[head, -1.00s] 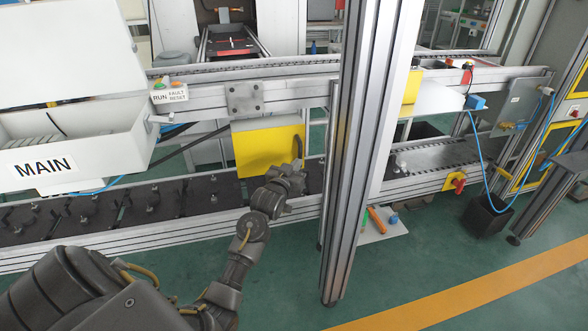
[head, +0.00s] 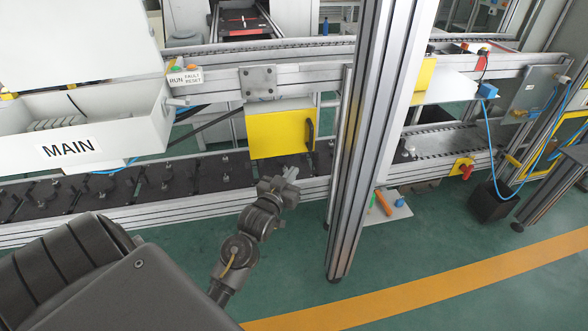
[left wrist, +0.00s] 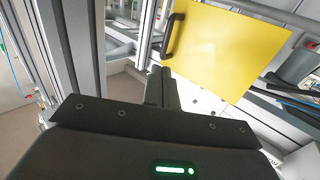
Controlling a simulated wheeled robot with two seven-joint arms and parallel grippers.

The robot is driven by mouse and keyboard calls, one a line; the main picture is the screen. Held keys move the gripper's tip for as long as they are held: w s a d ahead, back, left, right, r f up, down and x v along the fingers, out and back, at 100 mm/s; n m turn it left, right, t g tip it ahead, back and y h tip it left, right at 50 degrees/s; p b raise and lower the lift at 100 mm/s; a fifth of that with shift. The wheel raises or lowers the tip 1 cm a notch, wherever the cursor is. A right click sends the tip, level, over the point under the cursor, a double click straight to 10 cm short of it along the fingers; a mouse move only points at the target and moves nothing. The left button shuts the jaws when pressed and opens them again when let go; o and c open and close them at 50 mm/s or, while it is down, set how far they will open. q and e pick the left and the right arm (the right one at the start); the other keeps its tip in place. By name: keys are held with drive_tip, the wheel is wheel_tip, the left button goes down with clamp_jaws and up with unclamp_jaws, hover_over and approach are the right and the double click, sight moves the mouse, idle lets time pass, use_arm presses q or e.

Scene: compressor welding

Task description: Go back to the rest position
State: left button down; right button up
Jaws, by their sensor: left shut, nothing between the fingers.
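My left gripper (head: 291,174) is in the middle of the head view, just below the yellow box door (head: 277,133) and in front of the lower conveyor's rail. It is shut and empty, and it is apart from the door. In the left wrist view the shut fingers (left wrist: 161,86) show beyond the dark gripper body, with the yellow door (left wrist: 225,50) and its black handle behind them. The door looks closed in the head view. My right gripper is in neither view.
A metal post (head: 372,150) stands right of my left gripper. The lower conveyor (head: 160,183) runs behind it, and the white MAIN box (head: 120,138) is at the left. A small board with tools (head: 393,208) lies right of the post. The green floor in front is open.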

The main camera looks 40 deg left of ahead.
use_arm(q)
drive_tip(key=shift+f, duration=0.1)
